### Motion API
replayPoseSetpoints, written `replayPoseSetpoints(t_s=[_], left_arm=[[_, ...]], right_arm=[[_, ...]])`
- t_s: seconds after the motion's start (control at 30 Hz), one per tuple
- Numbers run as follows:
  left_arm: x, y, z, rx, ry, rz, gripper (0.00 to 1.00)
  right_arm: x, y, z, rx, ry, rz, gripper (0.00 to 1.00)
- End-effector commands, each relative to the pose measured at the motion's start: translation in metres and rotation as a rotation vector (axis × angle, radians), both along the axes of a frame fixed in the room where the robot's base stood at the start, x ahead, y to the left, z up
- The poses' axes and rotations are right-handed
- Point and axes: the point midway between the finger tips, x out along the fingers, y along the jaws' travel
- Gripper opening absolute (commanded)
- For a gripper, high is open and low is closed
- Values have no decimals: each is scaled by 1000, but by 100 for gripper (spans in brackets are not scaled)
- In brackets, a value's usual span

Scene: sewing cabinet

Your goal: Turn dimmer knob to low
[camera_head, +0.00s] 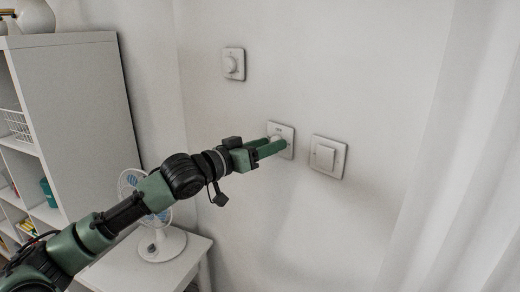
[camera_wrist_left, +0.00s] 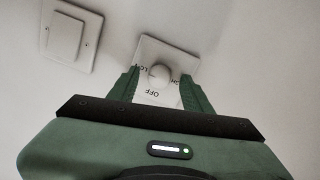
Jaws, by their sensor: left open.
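My left gripper (camera_head: 278,144) reaches the plate from the left. Its two green fingers (camera_wrist_left: 158,82) stand open on either side of the knob, with visible gaps to it. My right gripper is in neither view.
A flat rocker switch (camera_head: 326,157) is on the wall just right of the dimmer. A fan (camera_head: 162,243) stands on a white table below, beside a white shelf (camera_head: 75,85). A white curtain (camera_head: 465,150) hangs at the right.

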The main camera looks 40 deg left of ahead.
Motion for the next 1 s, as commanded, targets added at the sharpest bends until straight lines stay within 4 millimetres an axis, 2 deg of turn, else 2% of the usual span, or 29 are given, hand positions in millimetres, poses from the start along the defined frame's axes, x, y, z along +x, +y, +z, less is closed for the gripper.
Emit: replayPoseSetpoints(t_s=[0.27, 0.7, 1.0], left_arm=[[-25, 4, -6, 4, 6, -3, 49], [-67, 15, -3, -3, 4, -2, 49], [-74, 16, -1, 2, 2, -2, 49]], right_arm=[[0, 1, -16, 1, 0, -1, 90], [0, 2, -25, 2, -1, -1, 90], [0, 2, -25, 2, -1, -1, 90]])
